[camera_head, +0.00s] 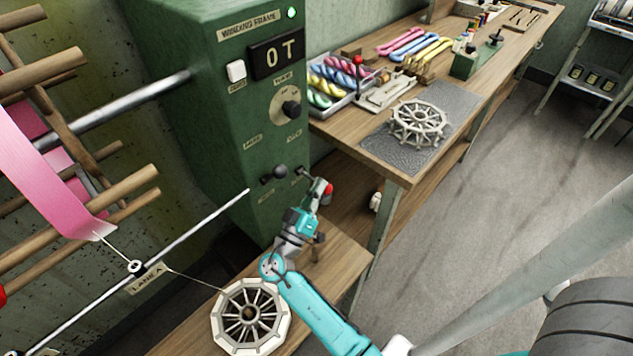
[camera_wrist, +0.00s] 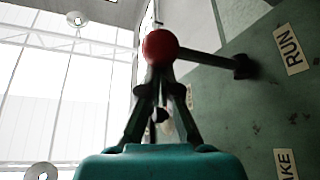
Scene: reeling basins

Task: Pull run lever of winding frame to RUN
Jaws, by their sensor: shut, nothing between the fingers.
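The winding frame (camera_head: 225,110) is a green cabinet at left centre in the head view. Its run lever ends in a red ball (camera_head: 328,188). In the wrist view the red ball (camera_wrist: 160,47) stands at the fingertips, and its dark arm (camera_wrist: 205,58) runs right to a pivot on the green panel, near the RUN label (camera_wrist: 291,48). My gripper (camera_wrist: 160,88) is shut and empty, its fingers converging just below the ball. The ball covers the very tips; I cannot tell whether they touch. In the head view my gripper (camera_head: 318,194) is beside the ball.
A pale spoked reel (camera_head: 250,316) lies on the wooden surface below. A bench (camera_head: 400,170) with skeins and another reel stands to the right.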

